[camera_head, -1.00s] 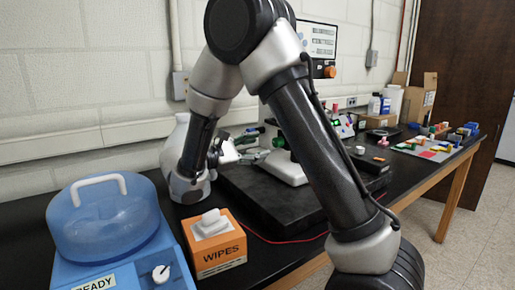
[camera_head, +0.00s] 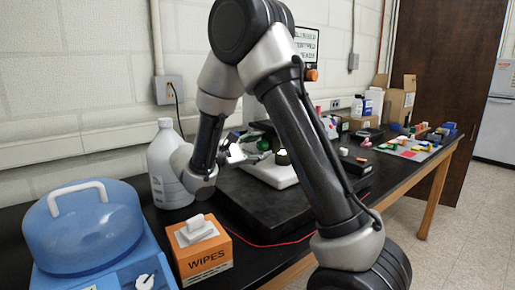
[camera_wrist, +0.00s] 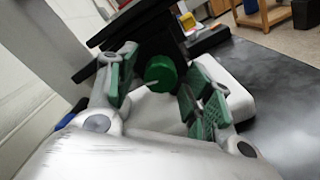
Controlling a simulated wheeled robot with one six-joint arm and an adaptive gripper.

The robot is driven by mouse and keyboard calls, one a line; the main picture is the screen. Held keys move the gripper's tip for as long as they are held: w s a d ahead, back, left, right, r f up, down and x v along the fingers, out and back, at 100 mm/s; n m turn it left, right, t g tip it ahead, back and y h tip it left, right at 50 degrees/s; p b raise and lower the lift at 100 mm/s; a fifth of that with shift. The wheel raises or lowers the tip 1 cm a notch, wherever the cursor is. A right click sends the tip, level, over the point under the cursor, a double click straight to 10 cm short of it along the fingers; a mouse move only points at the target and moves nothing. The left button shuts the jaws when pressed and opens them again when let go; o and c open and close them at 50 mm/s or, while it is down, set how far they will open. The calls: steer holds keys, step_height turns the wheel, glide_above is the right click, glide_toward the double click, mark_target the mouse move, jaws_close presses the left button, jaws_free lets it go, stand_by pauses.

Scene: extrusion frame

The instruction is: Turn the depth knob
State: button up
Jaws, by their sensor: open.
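The depth knob (camera_wrist: 160,70) is a round green knob on a dark upright part above a white base, near the middle of the wrist view. In the head view a green knob (camera_head: 263,144) shows, partly hidden by my arm. My gripper (camera_wrist: 162,63) is open and empty, its green-padded fingers one on each side of the knob in the wrist view. I cannot tell whether either pad touches it. In the head view my gripper (camera_head: 238,152) is small and points right toward the knob.
A white jug (camera_head: 163,165) stands close to my wrist. An orange wipes box (camera_head: 202,255) and a blue device with a domed lid (camera_head: 83,225) stand at the front left. A black slab (camera_head: 262,205) lies under the white base. Blocks on a mat (camera_head: 412,150) lie far right.

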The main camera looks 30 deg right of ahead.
steer(key=c, duration=1.1)
steer(key=shift+o, duration=0.2)
steer(key=shift+n, duration=0.9)
steer(key=o, duration=1)
steer(key=shift+a+f, duration=0.15)
steer(key=shift+a, duration=0.4)
steer(key=shift+o, duration=0.3)
steer(key=shift+a, duration=0.2)
steer(key=shift+w+a, duration=0.3)
steer(key=shift+a, duration=0.5)
glide_toward(257, 146)
steer(key=shift+s+d, duration=0.25)
steer(key=shift+d, duration=0.2)
steer(key=shift+s+d, duration=0.2)
steer(key=shift+d, duration=0.25)
